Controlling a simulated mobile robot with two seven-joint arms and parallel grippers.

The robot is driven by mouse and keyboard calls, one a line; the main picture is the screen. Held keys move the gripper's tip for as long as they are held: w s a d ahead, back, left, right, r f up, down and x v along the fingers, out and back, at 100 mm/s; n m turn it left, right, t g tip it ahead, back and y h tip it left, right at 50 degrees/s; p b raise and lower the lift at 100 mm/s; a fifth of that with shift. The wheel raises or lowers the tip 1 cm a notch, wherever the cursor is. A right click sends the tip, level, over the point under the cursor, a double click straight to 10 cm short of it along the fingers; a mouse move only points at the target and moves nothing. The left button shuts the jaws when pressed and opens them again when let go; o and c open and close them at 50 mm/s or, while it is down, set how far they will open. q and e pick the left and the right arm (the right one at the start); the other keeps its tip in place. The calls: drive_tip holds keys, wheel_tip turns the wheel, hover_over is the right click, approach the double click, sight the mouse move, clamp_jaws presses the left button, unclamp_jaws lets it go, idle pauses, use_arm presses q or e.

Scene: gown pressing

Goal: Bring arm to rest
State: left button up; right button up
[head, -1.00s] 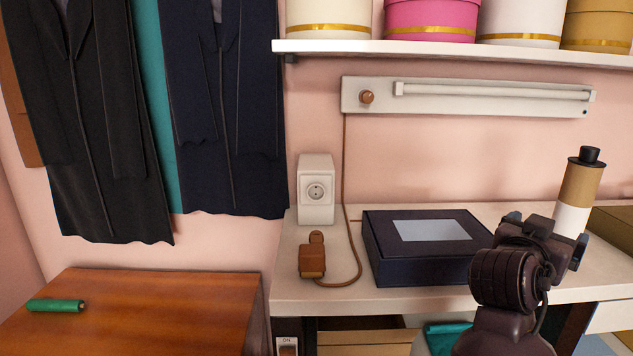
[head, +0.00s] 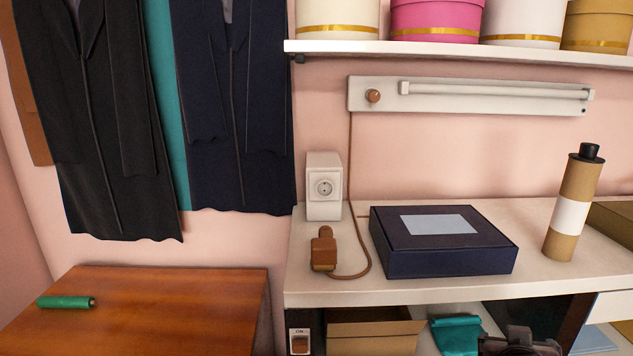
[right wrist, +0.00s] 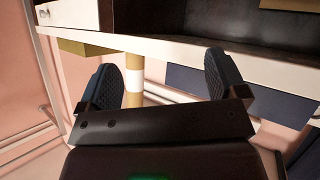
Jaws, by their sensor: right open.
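My right arm (head: 518,342) shows only as a dark piece at the bottom edge of the head view, in front of the desk and below its top. The fingers of that gripper are outside the head view. In the right wrist view my right gripper (right wrist: 164,85) has its two dark ridged fingers wide apart, with nothing held between them. The cardboard tube (head: 573,205) with a white band and black cap stands upright on the desk, apart from the gripper. It also shows beyond the fingers in the right wrist view (right wrist: 134,78). My left gripper is not in view.
The white desk (head: 340,292) carries a navy box (head: 445,262), a brown plug (head: 323,252) with a cord, and a socket block (head: 324,187). Teal cloth (head: 457,334) lies below the desktop. A wooden table (head: 170,310) with a green roll (head: 66,302) stands left. Dark gowns (head: 110,130) hang above.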

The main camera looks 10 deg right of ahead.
drive_tip(key=s+a+f+n+g+y, duration=0.3)
drive_tip(key=s+a+f+y, duration=0.15)
drive_tip(key=s+f, duration=0.4)
drive_tip(key=s+a+f+n+g+y, duration=0.25)
drive_tip(key=s+a+f, duration=0.35)
drive_tip(key=s, duration=0.4)
drive_tip(key=w+d+f+t+y, duration=0.1)
drive_tip(key=w+f+t, duration=0.6)
drive_tip(key=f, duration=0.4)
drive_tip(key=shift+w+d+f+t, duration=0.2)
drive_tip(key=shift+w+d+t, duration=0.1)
drive_tip(key=shift+t, duration=0.15)
drive_tip(key=shift+n, duration=0.25)
